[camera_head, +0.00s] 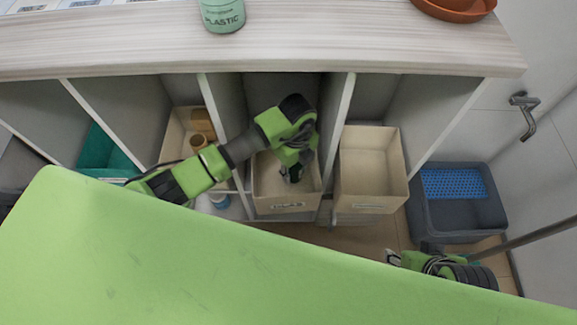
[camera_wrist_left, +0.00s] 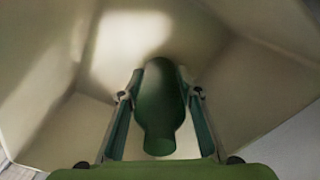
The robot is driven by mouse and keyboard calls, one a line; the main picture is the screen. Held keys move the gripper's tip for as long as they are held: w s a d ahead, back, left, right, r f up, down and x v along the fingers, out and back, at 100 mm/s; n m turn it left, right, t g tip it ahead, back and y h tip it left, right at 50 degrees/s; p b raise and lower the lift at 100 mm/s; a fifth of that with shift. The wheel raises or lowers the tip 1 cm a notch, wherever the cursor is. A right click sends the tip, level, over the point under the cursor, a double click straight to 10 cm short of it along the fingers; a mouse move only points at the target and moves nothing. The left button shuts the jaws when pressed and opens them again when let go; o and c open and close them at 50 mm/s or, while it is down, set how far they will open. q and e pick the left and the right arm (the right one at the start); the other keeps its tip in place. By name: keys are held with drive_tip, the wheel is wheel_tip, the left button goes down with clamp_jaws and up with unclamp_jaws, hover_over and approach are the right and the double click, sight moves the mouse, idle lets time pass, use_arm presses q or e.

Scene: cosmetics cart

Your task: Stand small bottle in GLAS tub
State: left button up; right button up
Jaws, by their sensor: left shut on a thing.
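A small dark green bottle (camera_wrist_left: 158,108) is between the fingers of my left gripper (camera_wrist_left: 160,88) in the left wrist view. My left gripper is shut on it. In the head view my left gripper (camera_head: 291,174) reaches down inside the cream GLAS tub (camera_head: 267,204), which has a label on its front wall. The tub's pale walls surround the bottle in the wrist view. I cannot tell whether the bottle touches the tub floor. In the head view the arm hides the bottle. My right gripper (camera_head: 394,258) is low at the right, away from the tubs; its jaws are too small to read.
A second cream tub (camera_head: 369,197) stands to the right, past a divider. A grey crate (camera_head: 455,225) with a blue basket is farther right. A teal tub (camera_head: 101,158) is at the left. A green PLASTIC container (camera_head: 222,14) stands on the counter (camera_head: 330,45) above.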

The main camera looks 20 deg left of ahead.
use_arm(q)
drive_tip(key=shift+s+d+r, duration=0.1)
drive_tip(key=shift+d, duration=0.05)
use_arm(e)
drive_tip(key=shift+w, duration=0.1)
use_arm(q)
drive_tip(key=shift+f, duration=0.2)
drive_tip(key=o, duration=1.2)
drive_tip(key=shift+c, duration=0.2)
use_arm(e)
drive_tip(key=shift+w, duration=0.2)
use_arm(q)
drive_tip(key=shift+r, duration=0.2)
use_arm(e)
drive_tip(key=shift+s, duration=0.1)
